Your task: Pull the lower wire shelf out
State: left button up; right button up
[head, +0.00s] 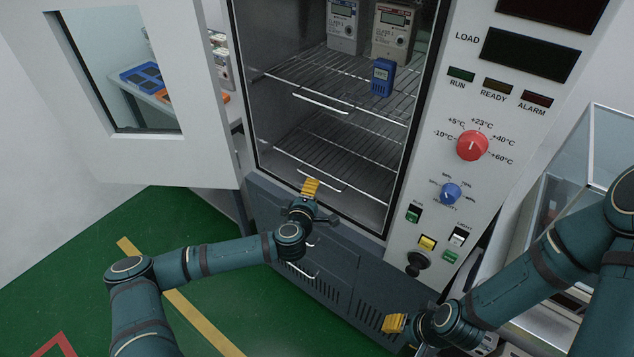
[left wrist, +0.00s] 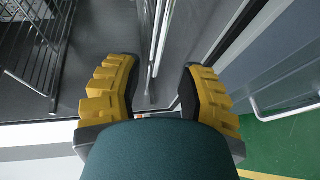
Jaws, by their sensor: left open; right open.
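The lower wire shelf (head: 345,150) is inside the open chamber, below the upper wire shelf. Its pale front handle (head: 325,186) shows beside my left gripper (head: 310,189). That gripper is at the chamber's lower front opening, its yellow fingers at the handle's left part in the head view. In the left wrist view its two fingers (left wrist: 160,98) are apart, with thin metal bars beyond the gap; whether the handle lies between them I cannot tell. My right gripper (head: 394,323) is low in front of the cabinet's base, away from the shelf, with nothing seen in it.
The upper wire shelf (head: 345,85) carries two meters (head: 393,32) and a small blue device (head: 382,78). The chamber door (head: 207,110) stands open at the left. A control panel (head: 480,195) is right of the opening. The green floor (head: 80,255) in front is clear.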

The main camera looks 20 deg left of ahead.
pick_arm(q)
jog(key=w, duration=0.3)
jog(key=w+f+b, duration=0.1)
jog(key=w, duration=0.2)
jog(key=shift+w+a+f, duration=0.15)
jog(key=shift+w, duration=0.15)
grip_shut()
